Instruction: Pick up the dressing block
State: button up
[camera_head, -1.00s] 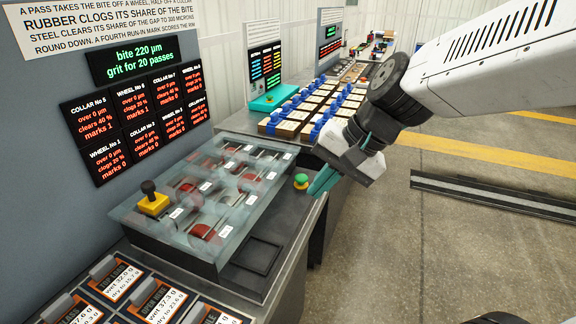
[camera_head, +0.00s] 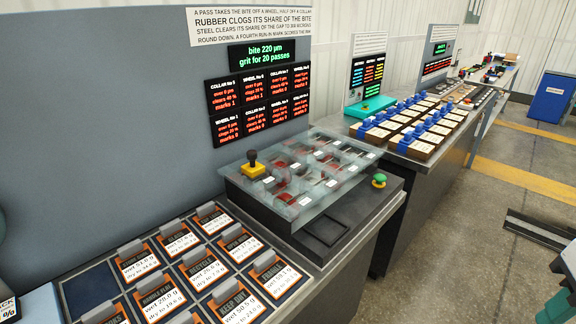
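I cannot pick out a dressing block for sure in this view. A dark, shallow rectangular recess (camera_head: 327,226) in the bench top, in front of the glass-covered case, looks empty. A green piece at the lower right edge (camera_head: 557,306) looks like part of my gripper. The rest of it is cut off by the frame, so its opening and anything between its fingers are hidden.
The glass-topped case (camera_head: 318,172) holds red wheels and carries a yellow block with a black knob (camera_head: 253,166). A green button (camera_head: 379,180) stands beside it. Labelled cards (camera_head: 208,268) fill the front left. Blue-clipped blocks (camera_head: 410,122) line the farther bench.

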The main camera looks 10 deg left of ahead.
aim_at(253, 170)
jog(key=z, duration=0.3)
jog(key=i, duration=0.65)
jog(key=u, duration=2.2)
